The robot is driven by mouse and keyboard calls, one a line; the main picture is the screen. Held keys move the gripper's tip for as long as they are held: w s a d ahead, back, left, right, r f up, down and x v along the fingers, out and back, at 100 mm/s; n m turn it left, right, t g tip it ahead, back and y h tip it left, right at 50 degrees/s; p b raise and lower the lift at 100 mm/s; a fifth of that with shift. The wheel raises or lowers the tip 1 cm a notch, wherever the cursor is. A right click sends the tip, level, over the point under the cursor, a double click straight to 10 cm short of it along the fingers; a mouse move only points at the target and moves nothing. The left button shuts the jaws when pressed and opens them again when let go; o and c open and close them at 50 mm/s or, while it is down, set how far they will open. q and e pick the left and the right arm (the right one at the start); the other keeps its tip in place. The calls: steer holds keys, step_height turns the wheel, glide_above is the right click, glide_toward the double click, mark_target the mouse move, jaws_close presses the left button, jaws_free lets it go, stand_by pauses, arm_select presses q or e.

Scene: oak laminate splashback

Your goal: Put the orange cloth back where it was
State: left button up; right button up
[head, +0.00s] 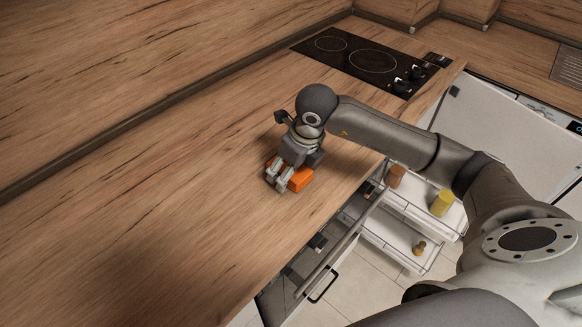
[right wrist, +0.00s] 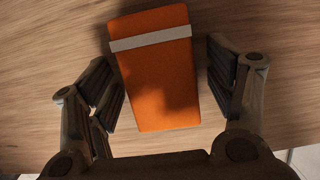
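The orange cloth (head: 301,179) looks like a flat folded block and lies on the wooden worktop near its front edge. In the right wrist view the cloth (right wrist: 160,85) has a pale grey band across its far end. My right gripper (head: 279,181) is over it, pointing down, and covers part of it in the head view. In the right wrist view the gripper's fingers (right wrist: 163,90) stand on both sides of the cloth, open, with worktop showing between cloth and fingers. My left gripper is in neither view.
The worktop (head: 150,190) is clear to the left. A black hob (head: 365,58) with knobs lies at the back. Below the front edge, a pulled-out wire rack (head: 407,209) holds a yellow container (head: 442,203), a brown container (head: 396,175) and a small brass-coloured item (head: 420,248).

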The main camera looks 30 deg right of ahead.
steer(key=shift+r+p, duration=0.4)
steer(key=shift+r, duration=0.4)
steer(key=b+v, duration=0.2)
steer(key=v, duration=0.9)
steer(key=shift+s, duration=0.2)
